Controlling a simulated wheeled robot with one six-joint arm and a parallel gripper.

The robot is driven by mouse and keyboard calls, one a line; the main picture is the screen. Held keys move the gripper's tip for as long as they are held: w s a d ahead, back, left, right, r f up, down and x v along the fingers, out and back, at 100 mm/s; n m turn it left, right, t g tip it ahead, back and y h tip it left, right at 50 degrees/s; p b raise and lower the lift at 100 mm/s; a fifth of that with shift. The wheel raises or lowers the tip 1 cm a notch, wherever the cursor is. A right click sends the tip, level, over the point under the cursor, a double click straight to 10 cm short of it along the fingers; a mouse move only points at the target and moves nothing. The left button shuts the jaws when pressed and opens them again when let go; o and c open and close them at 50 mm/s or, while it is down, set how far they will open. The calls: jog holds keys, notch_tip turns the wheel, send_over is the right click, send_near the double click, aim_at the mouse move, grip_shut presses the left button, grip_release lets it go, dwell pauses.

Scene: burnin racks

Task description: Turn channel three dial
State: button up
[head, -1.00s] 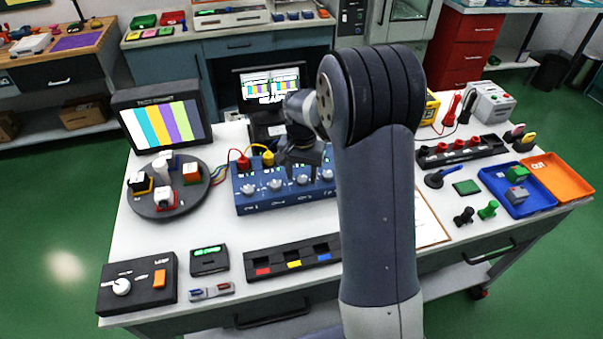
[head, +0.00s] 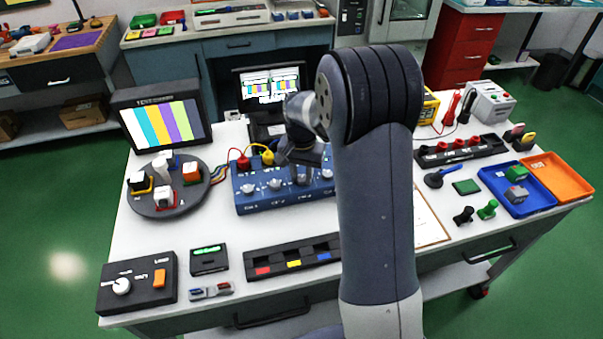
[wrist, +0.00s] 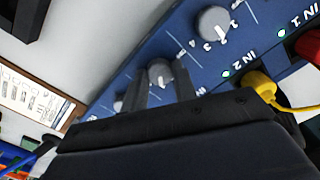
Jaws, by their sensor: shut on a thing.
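The blue channel box (head: 283,203) has a row of grey dials and stands in the middle of the bench. My gripper (head: 303,177) is over its third dial from the left and hides most of that dial in the head view. In the wrist view the channel three dial (wrist: 160,70) sits between the two fingers of my gripper (wrist: 160,82), which are shut on it. Its white pointer mark is visible. The channel two dial (wrist: 213,23), with numbers around it, is beside it and free.
A yellow plug (wrist: 259,86) and a red plug (head: 243,163) are in the box's inputs near the dials. A round dark turntable (head: 172,204) with blocks stands left, a black slotted tray (head: 290,258) in front. White bench shows between them.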

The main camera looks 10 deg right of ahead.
jog(key=shift+n, duration=0.3)
jog(key=n, duration=1.1)
jog(key=shift+n, duration=0.3)
jog(key=n, duration=1.1)
jog(key=shift+n, duration=0.5)
jog(key=o, duration=1)
